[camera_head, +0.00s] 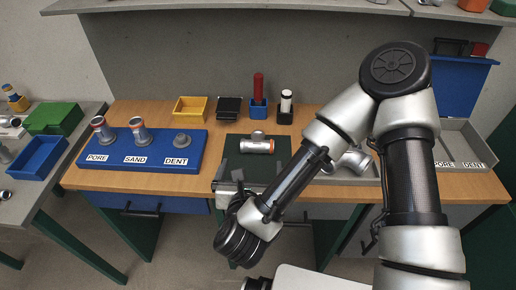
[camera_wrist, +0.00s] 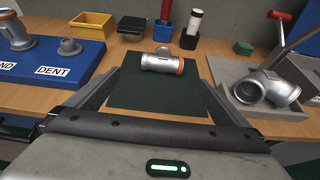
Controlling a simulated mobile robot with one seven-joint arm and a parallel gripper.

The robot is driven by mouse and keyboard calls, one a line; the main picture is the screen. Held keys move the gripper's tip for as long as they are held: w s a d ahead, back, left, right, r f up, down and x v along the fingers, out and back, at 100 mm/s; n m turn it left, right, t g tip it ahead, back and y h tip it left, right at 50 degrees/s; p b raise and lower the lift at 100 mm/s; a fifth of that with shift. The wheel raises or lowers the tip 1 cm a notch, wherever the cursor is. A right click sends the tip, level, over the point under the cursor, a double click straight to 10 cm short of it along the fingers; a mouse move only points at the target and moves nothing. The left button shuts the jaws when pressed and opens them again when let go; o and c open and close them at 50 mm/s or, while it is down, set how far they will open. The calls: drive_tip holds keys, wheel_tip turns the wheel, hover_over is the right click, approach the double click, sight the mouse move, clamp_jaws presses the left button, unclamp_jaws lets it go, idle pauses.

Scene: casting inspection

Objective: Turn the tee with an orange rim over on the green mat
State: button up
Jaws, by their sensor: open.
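The tee with an orange rim (camera_head: 257,146) is a silver pipe piece lying on the dark green mat (camera_head: 236,172). In the wrist view the tee (camera_wrist: 160,64) lies across the mat's far half (camera_wrist: 150,98), its orange rim on the right and its short branch pointing away from me. My gripper (camera_head: 229,184) is open and empty at the mat's near edge. In the wrist view its fingers (camera_wrist: 162,82) spread to either side of the mat, with the tee beyond them and apart from them.
A blue rack (camera_head: 145,168) labelled PORE, SAND and DENT holds several castings on the left. A yellow bin (camera_head: 190,109), a black box, and red and black-and-white tools stand behind the mat. A grey tray (camera_wrist: 262,108) with another silver fitting (camera_wrist: 264,90) is on the right.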

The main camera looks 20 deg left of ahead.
sight(257, 146)
drive_tip(key=w+f+b, duration=0.1)
drive_tip(key=w+b, duration=0.1)
drive_tip(key=b, duration=0.2)
drive_tip(key=shift+a+f, duration=0.1)
drive_tip(key=shift+f, duration=0.2)
drive_tip(key=x, duration=0.9)
drive_tip(key=shift+w+a+r+b, duration=0.1)
drive_tip(key=shift+w+r+b, duration=0.1)
drive_tip(key=shift+r+b, duration=0.2)
drive_tip(key=x, duration=0.3)
drive_tip(key=b+x, duration=0.1)
drive_tip(key=shift+w+d+f, duration=0.2)
drive_tip(key=shift+d, duration=0.1)
drive_tip(key=shift+w+a+f, duration=0.1)
drive_tip(key=shift+w, duration=0.35)
drive_tip(key=c, duration=1.6)
wheel_tip(257, 146, up, 10)
drive_tip(key=p, duration=0.3)
